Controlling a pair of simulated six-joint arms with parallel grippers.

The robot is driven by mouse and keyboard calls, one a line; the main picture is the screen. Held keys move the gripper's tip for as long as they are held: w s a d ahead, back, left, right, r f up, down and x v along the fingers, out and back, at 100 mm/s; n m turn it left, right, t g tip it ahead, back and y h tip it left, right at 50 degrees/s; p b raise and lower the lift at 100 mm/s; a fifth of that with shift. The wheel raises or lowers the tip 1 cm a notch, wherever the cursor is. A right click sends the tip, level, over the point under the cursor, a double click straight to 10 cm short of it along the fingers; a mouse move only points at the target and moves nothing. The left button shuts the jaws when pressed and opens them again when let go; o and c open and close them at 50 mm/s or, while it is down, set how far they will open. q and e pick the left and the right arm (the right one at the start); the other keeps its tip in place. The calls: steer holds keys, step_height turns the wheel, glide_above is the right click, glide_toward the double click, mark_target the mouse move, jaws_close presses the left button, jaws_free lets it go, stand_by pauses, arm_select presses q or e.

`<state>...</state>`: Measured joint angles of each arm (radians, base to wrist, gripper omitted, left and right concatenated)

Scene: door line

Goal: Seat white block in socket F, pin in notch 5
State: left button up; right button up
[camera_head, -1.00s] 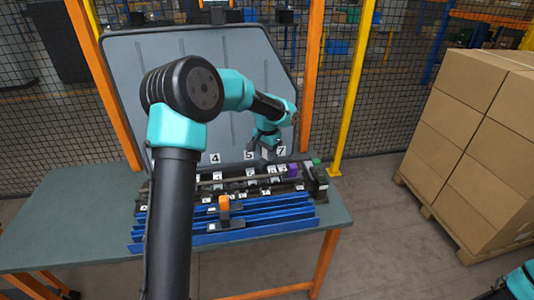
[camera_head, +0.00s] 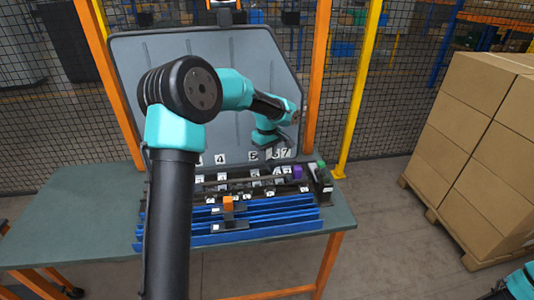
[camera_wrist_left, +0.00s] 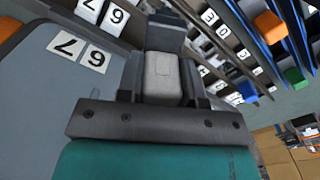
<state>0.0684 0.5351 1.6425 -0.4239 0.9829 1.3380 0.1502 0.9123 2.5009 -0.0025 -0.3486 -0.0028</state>
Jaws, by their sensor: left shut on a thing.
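The white block (camera_wrist_left: 163,75) sits between the jaws of my left gripper (camera_wrist_left: 162,88) in the left wrist view, and the gripper is shut on it. In the head view the left gripper (camera_head: 270,146) hangs over the back of the table, in front of the grey panel; the block cannot be made out there. The number plate 5 (camera_head: 252,155) stands just left of the gripper, with plates 6 and 7 (camera_head: 281,153) below and right of it. Socket F cannot be told apart among the small labels.
A dark fixture (camera_head: 322,180) with a green part is at the row's right end, beside a purple piece (camera_head: 297,172). Blue rails (camera_head: 270,226) with an orange block (camera_head: 228,202) lie in front. The table (camera_head: 75,210) is clear at left.

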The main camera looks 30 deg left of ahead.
arm_select(q)
steer(key=n, duration=0.6)
steer(key=shift+s+a+r+n, duration=0.25)
steer(key=shift+n, duration=0.05)
steer(key=n, duration=0.6)
steer(key=shift+s+a+r, duration=0.15)
steer(key=shift+s+a, duration=0.05)
steer(key=shift+a, duration=0.05)
step_height(320, 180, down, 7)
steer(key=shift+r, duration=0.2)
steer(key=shift+f, duration=0.25)
stand_by(0.3)
steer(key=shift+f, duration=0.25)
steer(key=shift+f, duration=2.1)
